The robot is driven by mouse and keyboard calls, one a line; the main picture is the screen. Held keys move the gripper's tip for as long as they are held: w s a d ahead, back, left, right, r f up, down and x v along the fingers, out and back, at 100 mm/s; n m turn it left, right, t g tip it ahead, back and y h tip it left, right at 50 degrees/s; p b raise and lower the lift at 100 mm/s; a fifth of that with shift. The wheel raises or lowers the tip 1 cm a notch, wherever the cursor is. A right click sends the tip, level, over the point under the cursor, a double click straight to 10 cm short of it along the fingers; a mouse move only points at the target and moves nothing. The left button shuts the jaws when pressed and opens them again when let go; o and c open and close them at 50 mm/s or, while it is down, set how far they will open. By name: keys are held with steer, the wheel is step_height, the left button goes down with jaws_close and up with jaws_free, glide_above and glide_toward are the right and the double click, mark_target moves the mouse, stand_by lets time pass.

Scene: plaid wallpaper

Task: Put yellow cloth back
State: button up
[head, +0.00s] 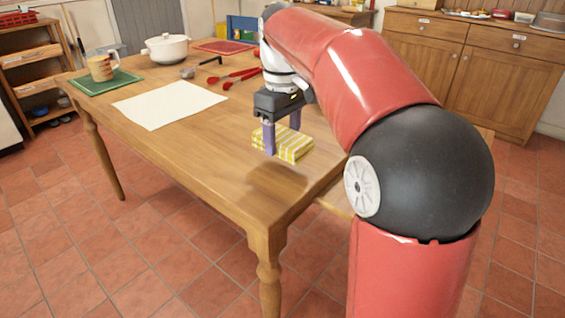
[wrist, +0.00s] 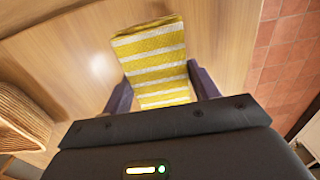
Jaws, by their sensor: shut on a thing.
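The yellow cloth (head: 293,146) is a folded bundle with yellow and white stripes. It is at the near right part of the wooden table (head: 190,150), and a shadow lies on the wood in front of it. My gripper (head: 282,143) points down and is shut on the yellow cloth, with one purple finger on each side. In the wrist view the cloth (wrist: 153,52) lies between the two fingers (wrist: 160,92) and sticks out beyond them. I cannot tell whether the cloth touches the table or is slightly above it.
A white sheet (head: 168,103) lies mid-table, left of my gripper. Red-handled tools (head: 240,77) lie behind it. A mug (head: 101,68) on a green mat (head: 107,84), a white pot (head: 166,48) and a red board (head: 224,46) are farther back. In the wrist view a woven item (wrist: 20,115) is at left.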

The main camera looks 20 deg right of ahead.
mark_target(283, 165)
step_height(283, 165, down, 5)
steer(key=b, duration=0.4)
steer(key=shift+r, duration=0.4)
steer(key=shift+f, duration=0.2)
steer(key=o, duration=0.9)
steer(key=shift+o, duration=0.2)
steer(key=shift+r, duration=0.15)
step_height(283, 165, up, 12)
steer(key=p, duration=0.4)
